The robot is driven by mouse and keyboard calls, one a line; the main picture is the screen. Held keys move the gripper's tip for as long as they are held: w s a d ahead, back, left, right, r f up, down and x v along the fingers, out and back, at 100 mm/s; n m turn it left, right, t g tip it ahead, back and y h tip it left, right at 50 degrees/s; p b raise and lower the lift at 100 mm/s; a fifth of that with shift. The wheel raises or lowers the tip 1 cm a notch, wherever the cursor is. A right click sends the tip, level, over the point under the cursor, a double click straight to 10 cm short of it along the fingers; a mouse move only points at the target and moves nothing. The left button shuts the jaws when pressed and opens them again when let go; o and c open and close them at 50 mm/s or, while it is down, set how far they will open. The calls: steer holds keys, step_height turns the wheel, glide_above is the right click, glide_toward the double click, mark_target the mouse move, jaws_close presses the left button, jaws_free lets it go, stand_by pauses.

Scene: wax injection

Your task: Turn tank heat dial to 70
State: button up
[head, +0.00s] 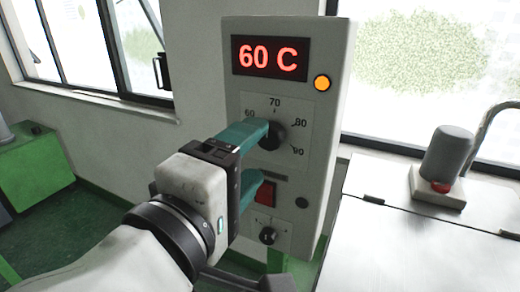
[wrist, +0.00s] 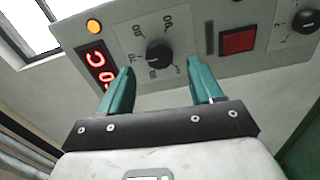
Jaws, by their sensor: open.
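The tank heat dial (head: 273,136) is a round black knob on the grey control panel, with marks 60, 70, 80 and 90 around it. The red display (head: 268,59) above it reads 60 C. My gripper (head: 262,154) has teal fingers spread apart, empty, in front of the panel. In the head view the upper finger overlaps the dial's left side and hides part of it. In the wrist view the dial (wrist: 159,55) shows between and beyond the fingertips (wrist: 160,70). I cannot tell whether a finger touches it. The dial's pointer is too unclear to read.
Below the dial are a red switch (head: 265,192), partly behind the lower finger, and a smaller black knob (head: 268,236). An amber lamp (head: 322,83) glows beside the display. A metal worktop (head: 410,245) with a grey cylinder (head: 448,155) stands to the right.

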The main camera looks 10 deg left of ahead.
steer(key=v, duration=0.6)
steer(key=shift+s+b, duration=0.35)
steer(key=shift+b, duration=0.05)
steer(key=shift+a, duration=0.1)
